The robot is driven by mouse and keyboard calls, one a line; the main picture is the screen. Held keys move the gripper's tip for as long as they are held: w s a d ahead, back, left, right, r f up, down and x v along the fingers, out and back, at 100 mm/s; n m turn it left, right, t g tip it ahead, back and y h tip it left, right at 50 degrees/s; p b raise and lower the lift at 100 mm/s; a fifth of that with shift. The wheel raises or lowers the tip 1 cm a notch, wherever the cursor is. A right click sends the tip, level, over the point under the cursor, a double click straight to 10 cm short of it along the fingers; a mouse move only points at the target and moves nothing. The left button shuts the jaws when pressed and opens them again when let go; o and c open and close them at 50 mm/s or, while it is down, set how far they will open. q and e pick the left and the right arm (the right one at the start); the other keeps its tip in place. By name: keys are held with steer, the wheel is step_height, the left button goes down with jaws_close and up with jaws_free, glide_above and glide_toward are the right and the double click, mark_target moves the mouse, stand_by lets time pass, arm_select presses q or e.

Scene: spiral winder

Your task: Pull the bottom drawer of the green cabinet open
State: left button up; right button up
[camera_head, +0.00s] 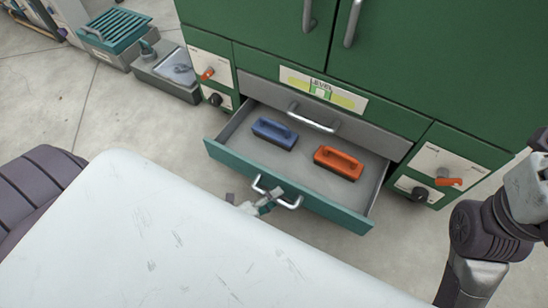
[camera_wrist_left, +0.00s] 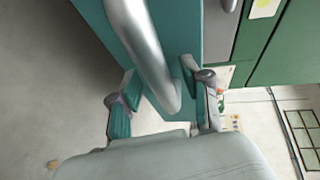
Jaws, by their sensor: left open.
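The green cabinet (camera_head: 400,75) stands at the back. Its bottom drawer (camera_head: 216,155), with a teal front, stands well out from the cabinet, showing its grey inside. The drawer's silver handle (camera_head: 288,202) is on the front face; it also shows large in the left wrist view (camera_wrist_left: 140,45). My left gripper (camera_head: 256,203) is at the handle, partly hidden by my white body. In the left wrist view my left gripper (camera_wrist_left: 163,102) is open, with the handle's end between its teal-padded fingers. Touching cannot be told. My right arm shows at the right edge, its gripper out of view.
A blue block with a grip (camera_head: 274,134) and an orange one (camera_head: 338,163) lie in the drawer. A closed grey drawer front with a silver handle (camera_head: 312,118) is above. Grey bins (camera_head: 165,70) stand at the back left.

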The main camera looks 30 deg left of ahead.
arm_select(q)
steer(key=v, duration=1.2)
stand_by(0.4)
